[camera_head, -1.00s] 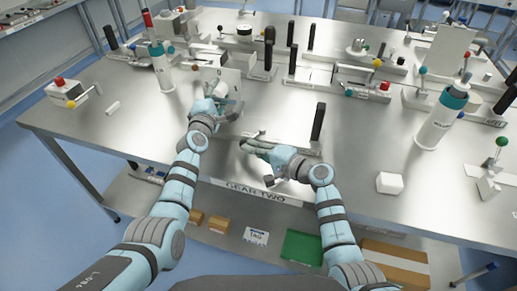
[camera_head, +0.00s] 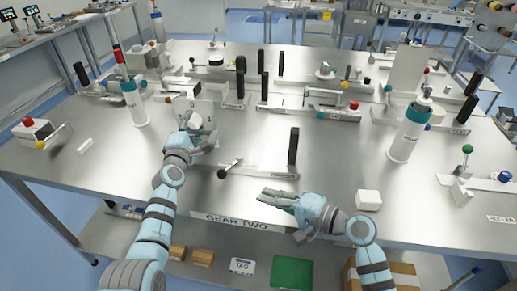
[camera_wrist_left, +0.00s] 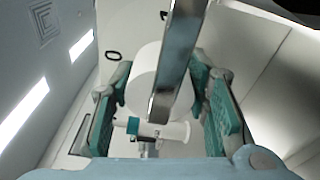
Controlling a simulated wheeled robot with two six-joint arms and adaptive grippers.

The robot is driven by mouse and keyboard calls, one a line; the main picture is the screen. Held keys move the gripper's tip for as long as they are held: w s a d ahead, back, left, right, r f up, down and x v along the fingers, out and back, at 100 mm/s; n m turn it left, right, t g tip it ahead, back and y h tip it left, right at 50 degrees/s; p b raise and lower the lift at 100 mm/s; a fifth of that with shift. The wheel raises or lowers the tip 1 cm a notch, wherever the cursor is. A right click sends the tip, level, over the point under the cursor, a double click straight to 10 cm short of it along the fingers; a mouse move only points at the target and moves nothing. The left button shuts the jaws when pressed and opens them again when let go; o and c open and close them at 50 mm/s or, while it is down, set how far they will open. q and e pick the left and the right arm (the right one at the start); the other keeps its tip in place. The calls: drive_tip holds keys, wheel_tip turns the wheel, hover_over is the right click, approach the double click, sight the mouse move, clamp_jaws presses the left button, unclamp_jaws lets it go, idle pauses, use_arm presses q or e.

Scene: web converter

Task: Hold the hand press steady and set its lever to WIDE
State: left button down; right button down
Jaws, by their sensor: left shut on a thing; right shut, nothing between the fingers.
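My left gripper (camera_head: 196,127) is at a pale upright plate (camera_head: 206,112) marked "0", left of the table's middle. A low fixture (camera_head: 262,172) with a black upright post (camera_head: 293,146) and a small black-knobbed lever (camera_head: 229,168) stands near the front, above the "GEAR TWO" label. My right gripper (camera_head: 272,195) is shut and empty, just in front of this fixture. I cannot tell which is the hand press, and no WIDE mark is readable.
A white and teal cylinder (camera_head: 408,135) stands at the right and another (camera_head: 134,104) at the left. A white block (camera_head: 368,200) lies right of my right gripper. Several lever fixtures fill the back. The front left of the table is mostly clear.

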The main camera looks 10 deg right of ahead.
use_arm(q)
drive_tip(key=shift+f+p, duration=0.2)
drive_tip(key=shift+p, duration=0.1)
use_arm(e)
drive_tip(key=shift+w+r, duration=0.1)
drive_tip(key=shift+r, duration=0.15)
use_arm(q)
drive_tip(key=c, duration=1.1)
unclamp_jaws()
drive_tip(key=shift+o, duration=1.4)
use_arm(e)
drive_tip(key=shift+w, duration=0.1)
use_arm(q)
drive_tip(key=shift+w, duration=0.15)
use_arm(e)
drive_tip(key=shift+f, duration=0.1)
use_arm(q)
drive_tip(key=shift+r, duration=0.1)
drive_tip(key=shift+s, duration=0.4)
drive_tip(key=s+a, duration=0.2)
drive_tip(key=s, duration=0.9)
